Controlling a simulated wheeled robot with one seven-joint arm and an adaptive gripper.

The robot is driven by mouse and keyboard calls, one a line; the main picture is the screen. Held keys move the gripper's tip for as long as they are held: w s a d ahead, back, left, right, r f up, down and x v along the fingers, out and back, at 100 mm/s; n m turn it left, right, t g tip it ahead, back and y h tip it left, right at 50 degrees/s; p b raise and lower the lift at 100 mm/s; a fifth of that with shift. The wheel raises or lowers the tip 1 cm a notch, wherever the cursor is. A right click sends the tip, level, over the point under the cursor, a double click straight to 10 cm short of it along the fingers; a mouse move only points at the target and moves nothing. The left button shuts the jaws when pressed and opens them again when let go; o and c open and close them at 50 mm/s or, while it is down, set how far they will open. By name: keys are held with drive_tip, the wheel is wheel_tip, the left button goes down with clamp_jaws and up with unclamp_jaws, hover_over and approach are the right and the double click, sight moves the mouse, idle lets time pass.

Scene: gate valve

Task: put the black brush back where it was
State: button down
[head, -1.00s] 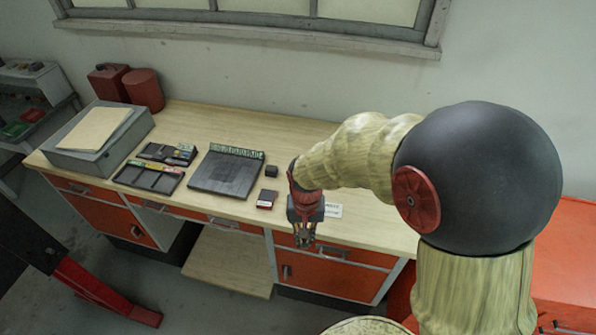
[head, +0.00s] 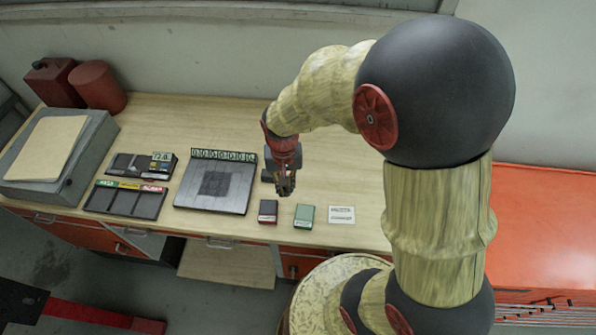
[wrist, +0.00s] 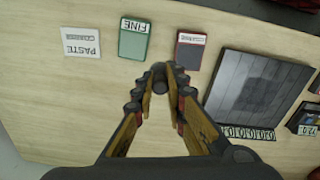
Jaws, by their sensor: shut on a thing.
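My gripper (head: 284,190) hangs over the bench just right of the dark square plate (head: 213,186). Its fingers also show in the wrist view (wrist: 174,74), shut on a small dark round-ended thing, which I take to be the black brush (wrist: 177,86). Only the end of the brush shows between the fingertips; its bristles cannot be made out. In the head view the brush cannot be told apart from the dark fingers. A dark piece shows at the gripper's left side there, partly hidden.
A dark red block (head: 268,211), a green block (head: 304,216) marked FINE and a white card (head: 341,214) line the bench's front edge. Black trays (head: 125,200), a grey box (head: 85,165) and red cans (head: 97,86) stand left. The bench (head: 360,175) right of my gripper is clear.

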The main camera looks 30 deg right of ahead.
drive_tip(key=w+d+f, duration=0.2)
drive_tip(key=d+f, duration=0.1)
drive_tip(key=w+d+f, duration=0.2)
drive_tip(key=w+d, duration=0.1)
drive_tip(key=w+d+f, duration=0.2)
drive_tip(key=d+f, duration=0.1)
drive_tip(key=shift+w+d+f, duration=0.2)
drive_tip(key=shift+f, duration=0.1)
drive_tip(key=shift+w+d+f+p, duration=0.1)
drive_tip(key=shift+f+p, duration=0.05)
drive_tip(key=shift+f, duration=0.8)
drive_tip(key=shift+d+f+p, duration=0.1)
drive_tip(key=shift+f+p, duration=0.05)
drive_tip(key=shift+f, duration=0.75)
drive_tip(key=shift+f, duration=0.2)
drive_tip(key=c, duration=1.8)
unclamp_jaws()
drive_tip(key=shift+r, duration=0.2)
